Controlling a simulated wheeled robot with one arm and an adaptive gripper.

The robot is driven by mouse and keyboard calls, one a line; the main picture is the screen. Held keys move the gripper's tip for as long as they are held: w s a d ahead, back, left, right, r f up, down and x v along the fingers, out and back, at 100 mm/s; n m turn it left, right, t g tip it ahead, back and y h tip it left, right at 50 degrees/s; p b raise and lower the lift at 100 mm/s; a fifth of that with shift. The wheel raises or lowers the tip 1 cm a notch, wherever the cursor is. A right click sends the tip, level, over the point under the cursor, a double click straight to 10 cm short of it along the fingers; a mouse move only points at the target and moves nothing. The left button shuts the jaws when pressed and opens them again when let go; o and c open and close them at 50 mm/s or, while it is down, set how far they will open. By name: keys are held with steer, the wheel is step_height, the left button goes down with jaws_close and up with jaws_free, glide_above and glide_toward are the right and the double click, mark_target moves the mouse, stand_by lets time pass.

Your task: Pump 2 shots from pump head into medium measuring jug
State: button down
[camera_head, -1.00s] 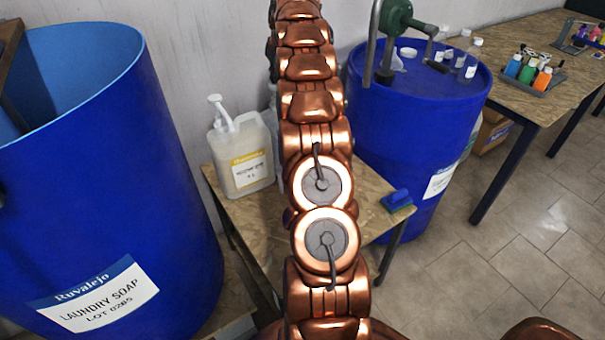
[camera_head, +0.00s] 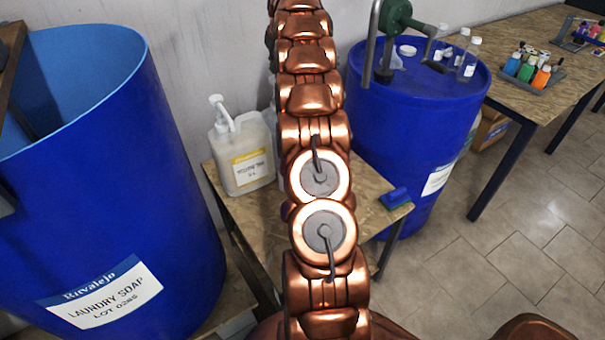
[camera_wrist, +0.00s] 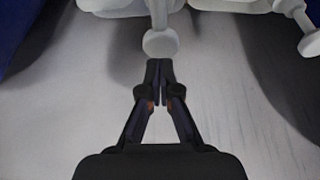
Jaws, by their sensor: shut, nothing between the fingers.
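A whitish jug (camera_head: 241,155) with a yellow-and-white label stands on a low wooden table in the head view, a white pump head (camera_head: 217,101) on its top. In the wrist view my gripper (camera_wrist: 160,66) is shut and empty. Its fingertips are right by the round white end of a pump head (camera_wrist: 160,43); I cannot tell whether they touch. Another white pump head (camera_wrist: 307,42) shows at the right edge there. My arm hides my gripper in the head view and covers part of a second pale container beside the jug. I cannot make out a medium measuring jug.
A large open blue drum (camera_head: 110,190) stands at the left. A closed blue drum (camera_head: 420,115) with a green hand pump (camera_head: 397,14) and clear bottles stands right of my arm. A blue brush-like item (camera_head: 396,198) lies on the low table (camera_head: 372,216). Tiled floor is clear at right.

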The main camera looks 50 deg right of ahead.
step_height(320, 180, up, 6)
steer(key=p, duration=0.4)
steer(key=shift+p, duration=0.4)
stand_by(0.3)
steer(key=a+r+n+g+y, duration=0.1)
steer(key=a+r, duration=0.1)
steer(key=a, duration=0.8)
steer(key=a+r+y, duration=0.1)
steer(key=a+r, duration=0.1)
steer(key=a, duration=0.8)
steer(key=s+a+n+g, duration=0.1)
steer(key=s+a, duration=0.4)
steer(key=a, duration=0.4)
steer(key=s+a+g, duration=0.1)
steer(key=s+a, duration=0.5)
steer(key=a, duration=0.3)
steer(key=s+a+f+g, duration=0.1)
steer(key=s+a+f, duration=0.2)
steer(key=s, duration=0.7)
steer(key=s+a+f+n+g, duration=0.1)
steer(key=s+a+f, duration=0.2)
steer(key=s+a, duration=0.3)
steer(key=s+a+f+g, duration=0.1)
steer(key=s+a+f, duration=0.3)
steer(key=s, duration=1)
steer(key=shift+s+a+n+h, duration=0.2)
steer(key=shift+s+n+h, duration=0.1)
steer(key=shift+s, duration=0.05)
